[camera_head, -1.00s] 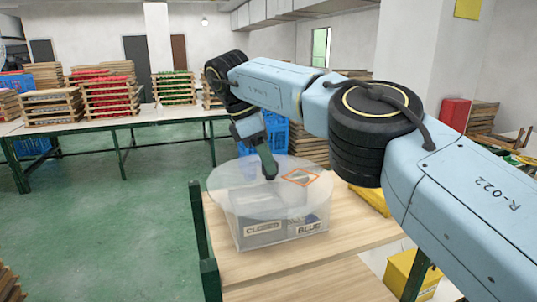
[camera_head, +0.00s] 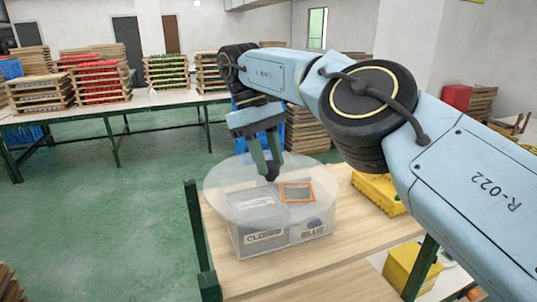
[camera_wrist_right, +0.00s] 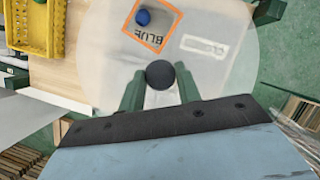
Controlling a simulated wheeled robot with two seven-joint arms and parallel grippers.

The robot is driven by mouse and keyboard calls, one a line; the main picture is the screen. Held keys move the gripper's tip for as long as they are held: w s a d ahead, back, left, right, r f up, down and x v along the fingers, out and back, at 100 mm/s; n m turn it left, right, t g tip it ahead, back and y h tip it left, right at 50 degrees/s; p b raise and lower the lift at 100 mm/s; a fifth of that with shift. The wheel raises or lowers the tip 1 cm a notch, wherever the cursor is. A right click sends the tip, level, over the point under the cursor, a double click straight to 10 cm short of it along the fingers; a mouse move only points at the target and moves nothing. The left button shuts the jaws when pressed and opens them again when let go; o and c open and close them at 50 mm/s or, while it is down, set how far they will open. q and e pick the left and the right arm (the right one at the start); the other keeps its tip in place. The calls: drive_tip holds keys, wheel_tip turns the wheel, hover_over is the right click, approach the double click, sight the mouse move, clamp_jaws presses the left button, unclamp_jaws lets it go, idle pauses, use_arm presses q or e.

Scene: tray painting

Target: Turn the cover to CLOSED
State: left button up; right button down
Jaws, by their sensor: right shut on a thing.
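The round translucent cover (camera_head: 228,179) lies on top of a clear box (camera_head: 283,240) on the wooden table. The box front carries a CLOSED label (camera_head: 264,236) at left and a BLUE label (camera_head: 312,231) at right. An orange-framed opening (camera_head: 298,192) in the cover sits over the BLUE side. In the right wrist view the orange frame (camera_wrist_right: 150,43) surrounds a blue ball and the word BLUE. My right gripper (camera_head: 271,176) is shut on the dark round knob (camera_wrist_right: 161,74) at the cover's middle. My left gripper is not in view.
A yellow crate (camera_head: 378,192) stands right of the box on the table (camera_head: 240,264). A green post (camera_head: 199,235) rises at the table's left edge. Stacked wooden trays (camera_head: 100,82) stand on a far table.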

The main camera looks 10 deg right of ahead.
drive_tip(key=shift+m+y, duration=0.4)
drive_tip(key=shift+m, duration=0.5)
drive_tip(key=c, duration=1)
unclamp_jaws()
drive_tip(key=shift+d, duration=0.1)
